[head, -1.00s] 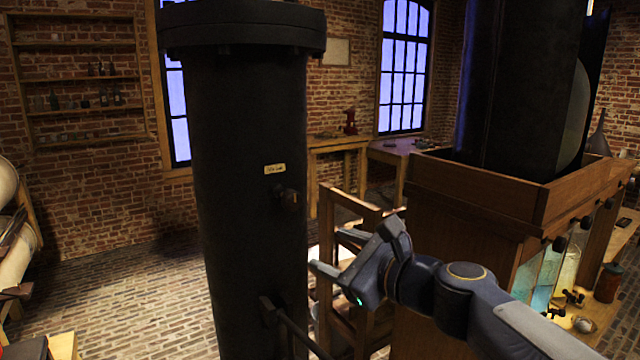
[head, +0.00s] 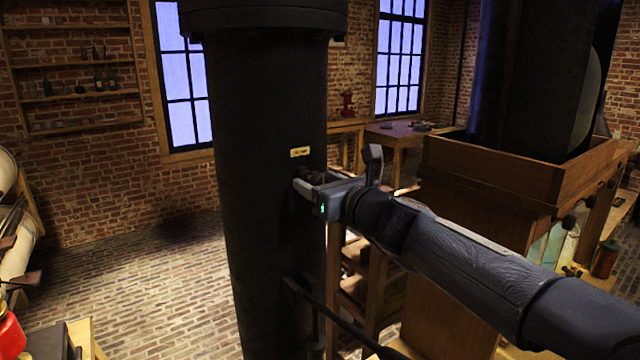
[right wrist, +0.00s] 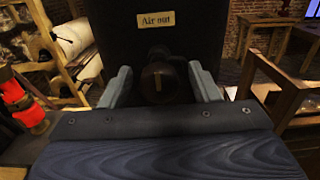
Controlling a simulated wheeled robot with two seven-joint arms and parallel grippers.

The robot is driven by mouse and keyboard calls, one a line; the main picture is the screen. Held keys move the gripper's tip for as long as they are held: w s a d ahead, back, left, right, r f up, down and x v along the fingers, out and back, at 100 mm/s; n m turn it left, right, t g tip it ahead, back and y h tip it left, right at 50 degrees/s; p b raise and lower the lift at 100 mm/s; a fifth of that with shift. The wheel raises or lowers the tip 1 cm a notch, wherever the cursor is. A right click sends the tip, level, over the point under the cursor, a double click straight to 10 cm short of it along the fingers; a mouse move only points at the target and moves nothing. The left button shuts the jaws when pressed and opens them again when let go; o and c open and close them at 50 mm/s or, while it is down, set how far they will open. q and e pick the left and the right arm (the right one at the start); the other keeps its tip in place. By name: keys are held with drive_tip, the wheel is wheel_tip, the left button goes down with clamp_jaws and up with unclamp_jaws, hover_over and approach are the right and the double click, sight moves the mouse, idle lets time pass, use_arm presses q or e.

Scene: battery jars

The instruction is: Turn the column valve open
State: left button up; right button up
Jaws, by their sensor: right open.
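The column (head: 265,230) is a tall dark cylinder left of centre in the head view. Its valve (head: 312,176) is a small dark knob under a tan label (head: 300,152), partly hidden by my right gripper. In the right wrist view the knob (right wrist: 158,82) shows a pale upright mark, below the label "Air out" (right wrist: 157,19). My right gripper (head: 312,186) is open at the valve. In the right wrist view its two fingers (right wrist: 160,86) stand on either side of the knob, with gaps visible on both sides. My left gripper is out of view.
A second, lower fitting with a dark bar (head: 325,315) juts from the column below my right arm. A wooden cabinet (head: 480,200) stands to the right, with a wooden rack (head: 370,260) beside the column. The brick floor (head: 140,270) at left is largely clear.

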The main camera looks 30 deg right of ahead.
drive_tip(key=c, duration=1)
drive_tip(key=shift+n, duration=0.4)
drive_tip(key=n+b, duration=0.2)
drive_tip(key=shift+n, duration=0.4)
drive_tip(key=n+b, duration=0.1)
drive_tip(key=n, duration=0.3)
drive_tip(key=shift+n+b, duration=0.3)
drive_tip(key=n+b, duration=0.1)
drive_tip(key=n, duration=0.4)
drive_tip(key=shift+b, duration=0.3)
drive_tip(key=shift+n+b, duration=0.65)
drive_tip(key=shift+n, duration=1.75)
